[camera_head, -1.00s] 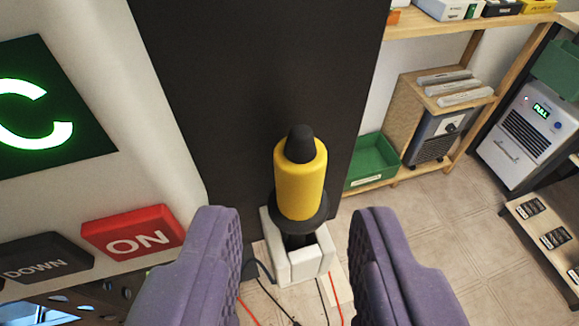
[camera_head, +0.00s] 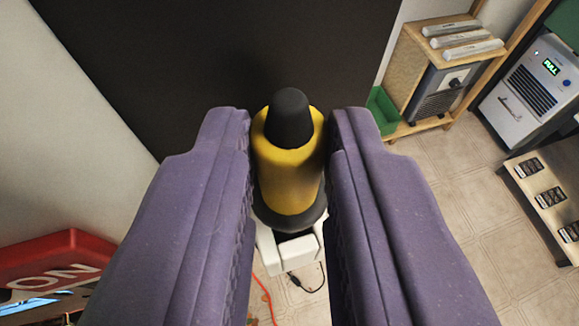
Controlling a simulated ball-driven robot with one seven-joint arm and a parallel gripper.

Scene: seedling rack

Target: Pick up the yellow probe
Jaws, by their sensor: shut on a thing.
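The yellow probe (camera_head: 287,175) stands upright in the middle of the view, with a black rounded cap on top and a dark flange at its lower end. My gripper (camera_head: 288,165) has its two purple fingers on either side of the yellow body and is shut on it. The white holder (camera_head: 270,250) shows just below the flange, partly hidden by the fingers. I cannot tell whether the probe still sits in the holder.
A dark panel (camera_head: 200,60) stands close behind the probe. A green bin (camera_head: 382,108), a wooden shelf and a grey machine (camera_head: 530,95) stand at right. Red and black cables hang below.

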